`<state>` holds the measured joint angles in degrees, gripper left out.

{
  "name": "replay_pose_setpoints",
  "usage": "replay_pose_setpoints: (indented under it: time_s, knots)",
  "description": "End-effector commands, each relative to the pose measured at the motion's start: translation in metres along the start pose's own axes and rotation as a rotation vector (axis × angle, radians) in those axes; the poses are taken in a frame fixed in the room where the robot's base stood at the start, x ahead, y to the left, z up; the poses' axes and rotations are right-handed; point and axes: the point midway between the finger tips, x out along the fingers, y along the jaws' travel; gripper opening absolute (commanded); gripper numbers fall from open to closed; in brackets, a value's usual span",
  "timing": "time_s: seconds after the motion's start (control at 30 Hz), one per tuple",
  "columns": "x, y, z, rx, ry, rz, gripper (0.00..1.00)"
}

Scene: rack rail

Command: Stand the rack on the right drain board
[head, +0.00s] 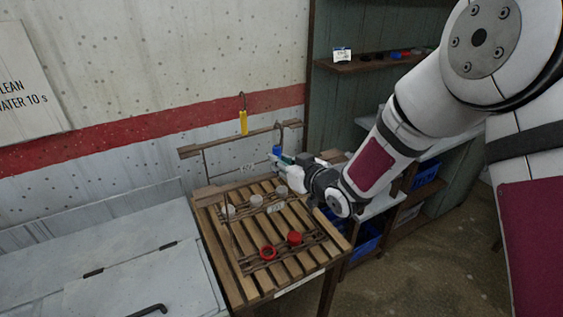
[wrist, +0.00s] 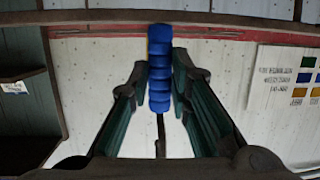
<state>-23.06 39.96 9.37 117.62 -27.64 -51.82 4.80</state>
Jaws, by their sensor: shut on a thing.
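My gripper (head: 277,162) is shut on a blue ridged handle (wrist: 160,70), with one dark green finger on each side in the wrist view. In the head view the blue handle (head: 277,150) is small, just below the right end of the wooden rail. A dark rod shows below the handle in the wrist view. I cannot tell whether the handle still hangs on a hook. A slatted wooden board (head: 325,250) lies below my gripper. On it are dark low racks, one by the red pieces (head: 294,238) and one by the whitish pieces (head: 256,200).
A yellow handle (head: 243,122) hangs from a hook on the wooden rail (head: 215,146). A grey metal lid or counter (head: 110,270) lies left of the board. Shelves with blue bins (head: 426,173) stand at the right. A sign (head: 25,90) is on the wall.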

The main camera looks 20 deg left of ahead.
Motion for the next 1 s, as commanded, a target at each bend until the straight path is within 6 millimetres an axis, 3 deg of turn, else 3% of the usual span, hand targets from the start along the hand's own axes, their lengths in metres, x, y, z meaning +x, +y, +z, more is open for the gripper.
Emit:
replay_pose_setpoints:
  time_s: [0.03, 0.07, 0.13, 0.17, 0.57, 1.0]
  knots:
    - [0.001, 0.0, 0.0, 0.0, 0.003, 0.0, 0.0]
    - [0.0, 0.0, 0.002, 0.001, 0.0, 0.0, 0.21]
    - [0.0, 0.0, 0.001, 0.0, 0.0, 0.0, 0.37]
    - [0.0, 0.0, 0.001, 0.0, 0.0, 0.0, 0.39]
    - [-0.005, 0.0, 0.0, 0.001, -0.001, 0.001, 0.39]
    - [-0.087, 0.001, 0.0, 0.001, -0.001, 0.001, 0.39]
